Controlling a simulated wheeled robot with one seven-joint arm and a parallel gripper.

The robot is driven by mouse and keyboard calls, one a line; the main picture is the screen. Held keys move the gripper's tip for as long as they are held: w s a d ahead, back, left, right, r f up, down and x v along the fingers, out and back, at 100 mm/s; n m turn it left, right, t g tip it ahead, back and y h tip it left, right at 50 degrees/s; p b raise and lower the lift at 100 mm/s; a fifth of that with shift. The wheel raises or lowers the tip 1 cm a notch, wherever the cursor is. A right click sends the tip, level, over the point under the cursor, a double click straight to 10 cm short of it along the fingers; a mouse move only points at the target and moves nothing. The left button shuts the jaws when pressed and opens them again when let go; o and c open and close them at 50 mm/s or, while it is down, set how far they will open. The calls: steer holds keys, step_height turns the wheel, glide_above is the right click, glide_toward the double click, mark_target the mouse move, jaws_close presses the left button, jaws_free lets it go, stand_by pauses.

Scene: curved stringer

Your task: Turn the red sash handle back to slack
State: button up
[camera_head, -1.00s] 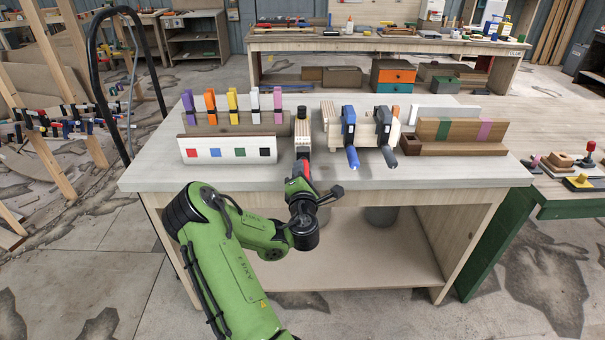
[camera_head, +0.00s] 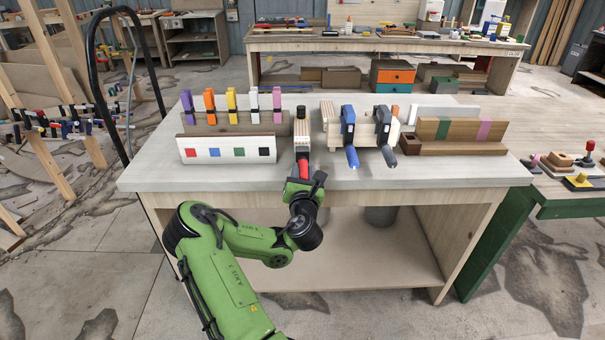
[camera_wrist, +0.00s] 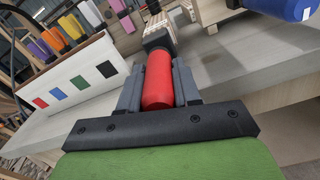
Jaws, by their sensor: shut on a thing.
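The red sash handle (camera_head: 303,168) points toward me from the front of a light wood block on the bench. In the wrist view the red handle (camera_wrist: 158,80) lies between the two dark jaws of my gripper (camera_wrist: 157,88), which is shut on it. A black collar joins the handle to its clamp at the far end. In the head view my gripper (camera_head: 303,180) is at the bench's front edge, and my green wrist hides the near end of the handle.
Right of the red handle are a blue-handled clamp (camera_head: 351,157) and a grey-handled clamp (camera_head: 389,155). Left is a white board (camera_head: 227,141) with coloured squares, with several coloured clamps behind it. The bench top (camera_head: 150,175) is clear at the front left.

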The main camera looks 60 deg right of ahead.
steer(key=shift+f, duration=0.2)
stand_by(0.4)
steer(key=o, duration=0.9)
steer(key=shift+o, duration=0.6)
steer(key=shift+r, duration=0.1)
